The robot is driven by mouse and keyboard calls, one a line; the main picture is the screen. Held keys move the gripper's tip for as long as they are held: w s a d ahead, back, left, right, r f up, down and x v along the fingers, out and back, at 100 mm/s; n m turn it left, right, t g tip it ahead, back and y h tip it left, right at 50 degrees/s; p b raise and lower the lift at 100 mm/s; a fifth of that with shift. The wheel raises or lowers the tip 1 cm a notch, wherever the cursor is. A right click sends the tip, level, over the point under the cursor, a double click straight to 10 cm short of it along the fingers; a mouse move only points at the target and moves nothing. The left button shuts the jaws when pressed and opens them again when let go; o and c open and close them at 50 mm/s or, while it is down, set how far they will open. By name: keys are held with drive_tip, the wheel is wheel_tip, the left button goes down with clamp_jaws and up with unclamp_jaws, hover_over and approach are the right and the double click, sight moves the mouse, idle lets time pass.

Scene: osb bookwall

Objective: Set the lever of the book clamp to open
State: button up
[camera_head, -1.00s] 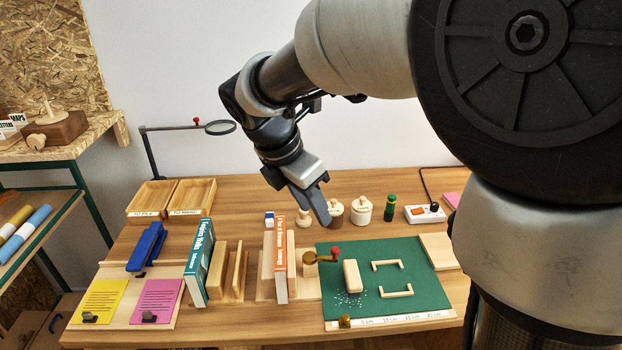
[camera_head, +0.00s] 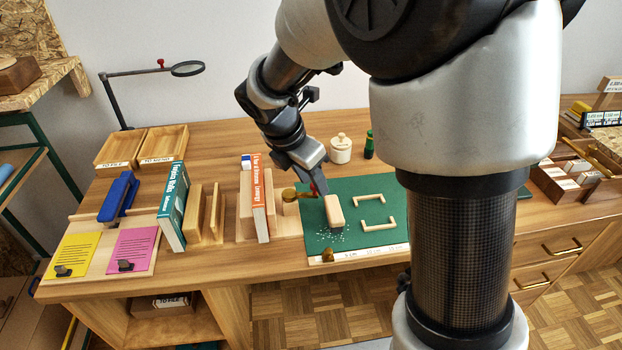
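The book clamp (camera_head: 246,212) is a wooden press at the middle of the bench, with an orange-and-white book (camera_head: 263,200) upright in it. The finger gap is hidden from this angle.
A green mat (camera_head: 349,245) with a wooden block (camera_head: 334,211) and two light handles lies right of the clamp. A teal book (camera_head: 173,208) and wooden uprights stand left. A lidded jar (camera_head: 341,149) and a green bottle (camera_head: 369,145) are behind.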

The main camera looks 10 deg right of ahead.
drive_tip(key=shift+c, duration=0.4)
clamp_jaws()
drive_tip(key=shift+r, duration=0.1)
drive_tip(key=s+a+m+g+p, duration=0.3)
drive_tip(key=a+m+g+p, duration=0.2)
drive_tip(key=m+p, duration=0.6)
drive_tip(key=shift+s+a+m+g+p, duration=0.2)
drive_tip(key=shift+m+g+p, duration=0.15)
drive_tip(key=shift+m, duration=1.85)
